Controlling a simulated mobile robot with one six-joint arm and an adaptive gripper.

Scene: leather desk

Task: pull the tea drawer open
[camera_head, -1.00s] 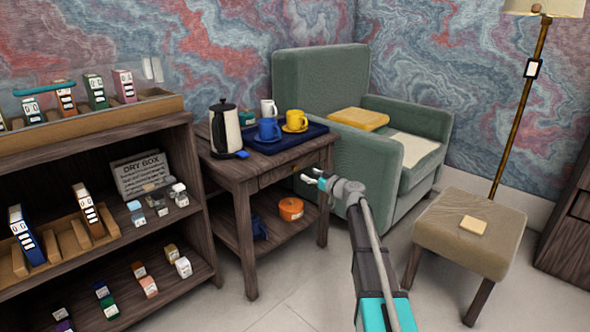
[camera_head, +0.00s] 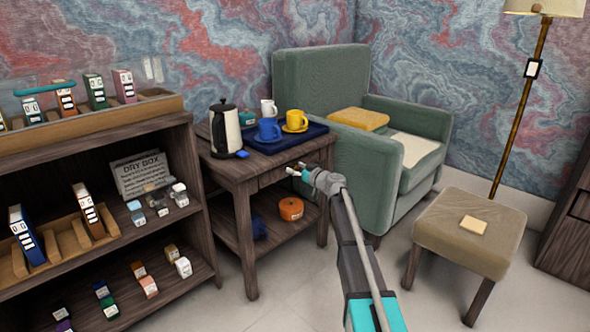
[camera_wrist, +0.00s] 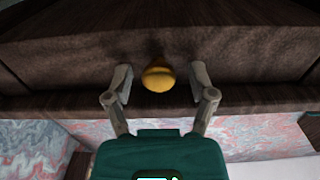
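The tea drawer (camera_head: 270,178) is in the front of the dark wooden side table (camera_head: 238,174), under its top. It looks shut. In the wrist view, the drawer front (camera_wrist: 230,55) fills the upper part, with a round brass knob (camera_wrist: 158,78) at its middle. My gripper (camera_wrist: 160,84) is open, with one finger on each side of the knob and a gap to both. In the head view, my gripper (camera_head: 297,170) is at the drawer front, and I cannot make out the knob there.
On the table stand a kettle (camera_head: 224,130) and a blue tray (camera_head: 262,146) with mugs. The lower shelf holds an orange pot (camera_head: 290,209). A shelf unit (camera_head: 150,218) is at left, a green armchair (camera_head: 393,168) behind, and a stool (camera_head: 455,246) at right.

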